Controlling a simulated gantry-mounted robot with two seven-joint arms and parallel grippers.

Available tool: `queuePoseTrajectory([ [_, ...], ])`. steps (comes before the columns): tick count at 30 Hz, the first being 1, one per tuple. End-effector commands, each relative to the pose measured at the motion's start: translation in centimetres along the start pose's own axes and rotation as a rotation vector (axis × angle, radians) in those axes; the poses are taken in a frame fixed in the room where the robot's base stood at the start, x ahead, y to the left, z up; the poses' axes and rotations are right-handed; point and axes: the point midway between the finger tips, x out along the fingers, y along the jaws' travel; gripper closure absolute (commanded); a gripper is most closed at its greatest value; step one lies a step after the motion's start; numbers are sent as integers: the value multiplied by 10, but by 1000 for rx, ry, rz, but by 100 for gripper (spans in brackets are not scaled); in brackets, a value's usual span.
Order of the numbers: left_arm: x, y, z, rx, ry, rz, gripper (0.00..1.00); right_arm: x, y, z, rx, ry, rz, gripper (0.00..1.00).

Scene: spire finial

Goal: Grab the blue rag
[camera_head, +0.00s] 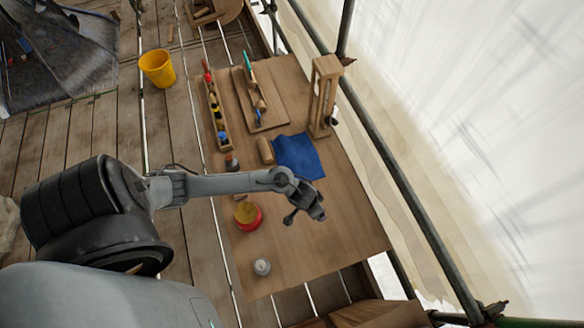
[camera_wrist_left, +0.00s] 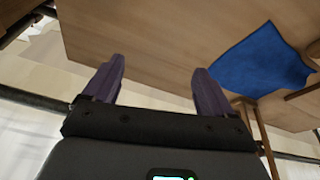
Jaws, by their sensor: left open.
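The blue rag (camera_head: 300,156) lies spread out on the wooden table (camera_head: 340,225), near its right side in the head view. My left gripper (camera_head: 305,216) is above the table, below the rag in the picture and apart from it. In the left wrist view the rag (camera_wrist_left: 260,62) shows at the upper right, outside the jaws. The two dark fingers of the left gripper (camera_wrist_left: 159,65) are spread apart with only bare wood showing between them. My right gripper is not in view.
A wooden stand (camera_head: 322,95) rises just beyond the rag. A wooden cylinder (camera_head: 265,151) lies beside the rag. A narrow tool tray (camera_head: 215,112) and a board with tools (camera_head: 262,98) are farther up. A red-and-yellow pot (camera_head: 248,216) and a small grey jar (camera_head: 262,267) stand nearer.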

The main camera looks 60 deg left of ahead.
Motion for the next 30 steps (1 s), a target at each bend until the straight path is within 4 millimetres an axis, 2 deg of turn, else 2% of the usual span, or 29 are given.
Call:
queuePoseTrajectory([
  [1,17,-31,-3,-51,-32,-21,15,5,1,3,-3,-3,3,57],
  [3,32,-70,0,-150,-88,-38,15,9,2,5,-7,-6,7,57],
  [6,41,-122,5,-300,-161,-69,15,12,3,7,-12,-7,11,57],
  [9,40,-161,11,-431,-218,-99,15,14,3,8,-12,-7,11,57],
  [12,37,-186,14,-524,-251,-120,15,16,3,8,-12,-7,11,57],
  [15,35,-199,18,-575,-269,-132,15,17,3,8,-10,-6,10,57],
  [20,39,-202,20,-593,-276,-134,15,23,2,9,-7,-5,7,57],
  [30,65,-204,28,-590,-274,-135,15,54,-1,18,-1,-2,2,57],
])
